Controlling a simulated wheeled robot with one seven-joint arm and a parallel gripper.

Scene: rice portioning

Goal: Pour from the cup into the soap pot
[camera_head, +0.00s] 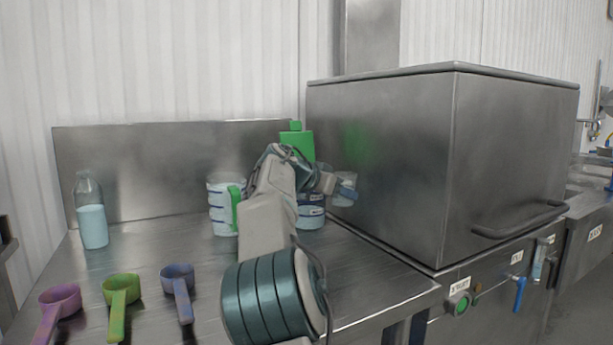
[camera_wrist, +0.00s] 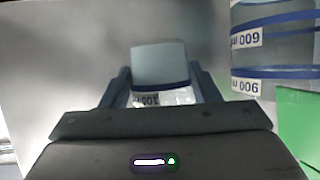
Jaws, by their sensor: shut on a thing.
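My gripper (camera_head: 335,186) is shut on a small clear cup (camera_head: 346,189) with pale contents and a blue band. In the wrist view the cup (camera_wrist: 158,66) sits between the two fingers (camera_wrist: 163,90), its label upside down. Whether it is tilted is hard to tell. A clear banded vessel (camera_head: 312,216) stands below and left of the cup, partly behind my arm. It shows large at the right of the wrist view (camera_wrist: 275,55), close to the cup. A green piece (camera_head: 298,141) shows above it. I cannot tell which vessel is the soap pot.
A jug (camera_head: 221,208) with a green handle stands left of my arm. A bottle (camera_head: 92,222) of pale blue liquid is far left. Purple (camera_head: 58,303), green (camera_head: 121,290) and blue (camera_head: 178,280) scoops lie in front. A large steel box (camera_head: 385,150) stands close right of the cup.

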